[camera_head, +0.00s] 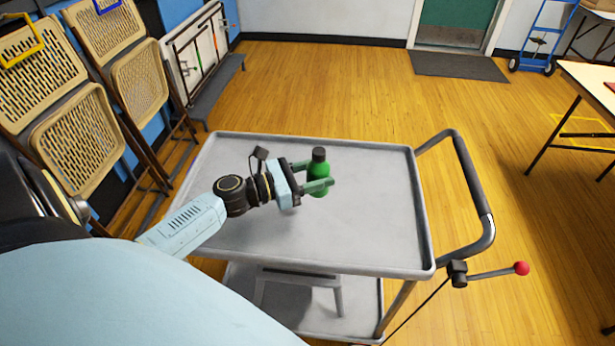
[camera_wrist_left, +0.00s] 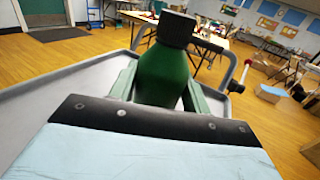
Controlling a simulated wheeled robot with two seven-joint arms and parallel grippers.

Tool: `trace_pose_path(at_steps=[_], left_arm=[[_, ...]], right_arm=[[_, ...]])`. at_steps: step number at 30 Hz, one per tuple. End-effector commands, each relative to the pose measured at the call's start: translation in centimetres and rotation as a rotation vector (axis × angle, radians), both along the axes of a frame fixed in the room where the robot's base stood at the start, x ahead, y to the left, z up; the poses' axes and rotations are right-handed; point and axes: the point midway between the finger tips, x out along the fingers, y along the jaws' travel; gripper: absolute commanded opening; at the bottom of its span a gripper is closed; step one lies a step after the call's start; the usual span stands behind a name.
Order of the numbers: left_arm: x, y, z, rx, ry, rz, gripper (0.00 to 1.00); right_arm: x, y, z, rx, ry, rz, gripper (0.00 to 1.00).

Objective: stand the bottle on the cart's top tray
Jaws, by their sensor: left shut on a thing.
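The green bottle (camera_head: 319,167) with a black cap is upright over the middle of the cart's grey top tray (camera_head: 370,230). My left gripper (camera_head: 320,186) is shut on the bottle, with a finger on each side of its body. The tray is otherwise bare. My right gripper is not in view.
The cart's handle (camera_head: 473,185) and a lever with a red knob (camera_head: 521,268) are at its right. Folded chairs (camera_head: 75,130) lean along the left wall. A blue hand truck (camera_head: 545,38) and a table (camera_head: 595,85) stand at the right. Open wooden floor lies behind the cart.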

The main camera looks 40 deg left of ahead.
Motion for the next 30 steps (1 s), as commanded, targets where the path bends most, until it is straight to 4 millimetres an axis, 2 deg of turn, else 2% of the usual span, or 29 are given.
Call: trace_pose_path(at_steps=[1, 4, 11, 18, 29, 30], left_arm=[[0.0, 0.0, -1.4, -0.005, 0.002, 0.002, 0.2], [0.0, -0.1, -3.2, -0.004, 0.001, 0.002, 0.2], [0.1, -0.1, -5.0, -0.002, -0.001, 0.0, 0.2], [0.1, -0.1, -8.1, -0.001, 0.0, 0.002, 0.2], [0.1, -0.1, -8.4, 0.0, -0.002, 0.001, 0.2], [0.0, -0.1, -8.5, 0.0, -0.001, 0.001, 0.49]], right_arm=[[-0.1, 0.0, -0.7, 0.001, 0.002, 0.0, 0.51], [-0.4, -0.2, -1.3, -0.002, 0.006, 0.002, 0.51], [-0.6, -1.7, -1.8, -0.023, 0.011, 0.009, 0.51], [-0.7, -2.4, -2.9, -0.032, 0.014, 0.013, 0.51], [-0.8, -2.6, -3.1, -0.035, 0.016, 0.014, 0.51], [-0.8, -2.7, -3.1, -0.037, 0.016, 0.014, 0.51]])
